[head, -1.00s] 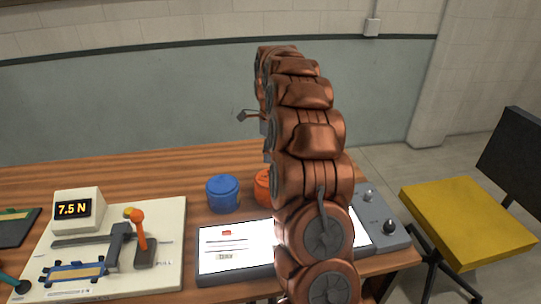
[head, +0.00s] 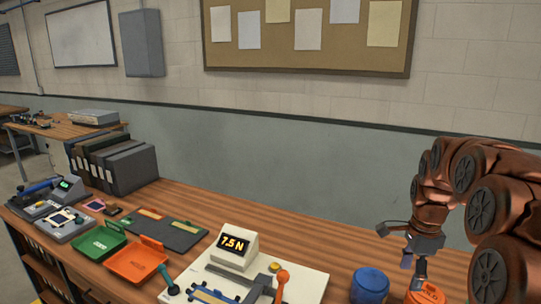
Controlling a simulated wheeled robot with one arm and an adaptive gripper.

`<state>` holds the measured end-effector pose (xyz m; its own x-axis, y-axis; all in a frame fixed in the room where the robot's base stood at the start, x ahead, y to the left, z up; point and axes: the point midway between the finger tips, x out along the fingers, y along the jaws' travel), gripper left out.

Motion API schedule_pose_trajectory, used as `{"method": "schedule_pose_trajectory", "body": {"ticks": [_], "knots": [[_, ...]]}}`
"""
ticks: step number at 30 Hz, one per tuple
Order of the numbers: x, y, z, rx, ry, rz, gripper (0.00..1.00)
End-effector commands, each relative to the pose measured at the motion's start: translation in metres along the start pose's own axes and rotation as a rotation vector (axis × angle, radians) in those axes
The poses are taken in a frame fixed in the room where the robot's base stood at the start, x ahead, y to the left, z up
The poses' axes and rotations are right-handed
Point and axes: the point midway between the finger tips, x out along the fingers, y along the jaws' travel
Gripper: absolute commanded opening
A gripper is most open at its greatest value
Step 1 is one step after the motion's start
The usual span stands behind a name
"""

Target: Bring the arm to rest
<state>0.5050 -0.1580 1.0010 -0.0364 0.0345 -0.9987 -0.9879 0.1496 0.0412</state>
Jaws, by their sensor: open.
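My copper-coloured arm (head: 478,190) rises at the right edge and bends over the bench. My gripper (head: 414,272) hangs from its far end, pointing down, with its fingers apart and nothing seen between them. It is above or just behind the orange pot (head: 425,294), which the bottom edge cuts off. I cannot tell whether the fingers touch it. A blue pot (head: 369,286) stands to the left of the gripper.
A force tester reading 7.5 N (head: 233,246) stands left of the pots. Farther left are an orange tray (head: 137,262), a green tray (head: 99,243), a dark mat (head: 162,230) and upright binders (head: 125,170). Bare bench lies behind the tester.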

Motion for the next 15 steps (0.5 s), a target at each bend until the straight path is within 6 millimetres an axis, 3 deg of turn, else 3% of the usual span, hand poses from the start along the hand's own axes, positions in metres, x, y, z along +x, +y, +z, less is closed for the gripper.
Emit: {"method": "schedule_pose_trajectory", "body": {"ticks": [6,15], "knots": [[-0.014,0.057,0.043,-0.336,0.0,0.017,0.65],[-0.015,0.143,0.083,-0.786,-0.009,0.053,0.65]]}}
